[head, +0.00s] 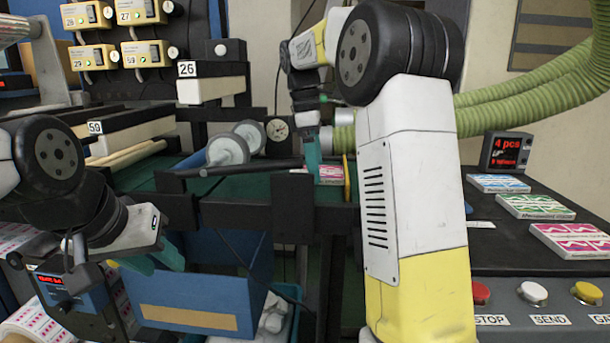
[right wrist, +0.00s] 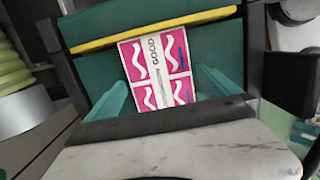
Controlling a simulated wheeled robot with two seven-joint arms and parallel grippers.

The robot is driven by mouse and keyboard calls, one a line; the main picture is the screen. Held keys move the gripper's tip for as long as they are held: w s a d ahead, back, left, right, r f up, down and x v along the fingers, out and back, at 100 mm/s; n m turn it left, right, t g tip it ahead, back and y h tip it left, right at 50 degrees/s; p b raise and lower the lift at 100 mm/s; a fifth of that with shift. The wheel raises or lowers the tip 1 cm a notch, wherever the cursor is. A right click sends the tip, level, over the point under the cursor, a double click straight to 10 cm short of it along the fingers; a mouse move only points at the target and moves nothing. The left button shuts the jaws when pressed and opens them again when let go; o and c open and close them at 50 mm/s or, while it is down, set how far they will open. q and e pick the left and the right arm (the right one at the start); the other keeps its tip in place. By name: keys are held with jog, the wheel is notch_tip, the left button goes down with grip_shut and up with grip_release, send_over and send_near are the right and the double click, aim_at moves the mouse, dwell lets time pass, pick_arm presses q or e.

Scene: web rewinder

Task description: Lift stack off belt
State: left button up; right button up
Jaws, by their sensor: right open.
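The stack (right wrist: 142,62) is a small pile of pink and white printed sheets with a pale band marked "GOOD". It lies on the green belt (right wrist: 207,45); in the head view the stack (head: 330,174) shows small at the belt's far right part. My right gripper (right wrist: 162,82) is open, with one teal finger on each side of the stack and gaps visible between. In the head view, my right arm partly hides the area around it. My left gripper (head: 160,259) is at lower left, away from the stack, with its two teal fingers apart and nothing seen between them.
A yellow strip (right wrist: 150,27) crosses the belt beyond the stack. A dark bar (right wrist: 165,123) lies on the near side. Grey rollers (head: 228,150) stand left of the stack. Several banded stacks lie on the dark table (head: 500,243) at right, behind push buttons. A blue bin (head: 190,290) stands below.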

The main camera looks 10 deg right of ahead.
jog(key=shift+f, duration=0.2)
jog(key=c, duration=1.4)
jog(key=shift+r, duration=0.1)
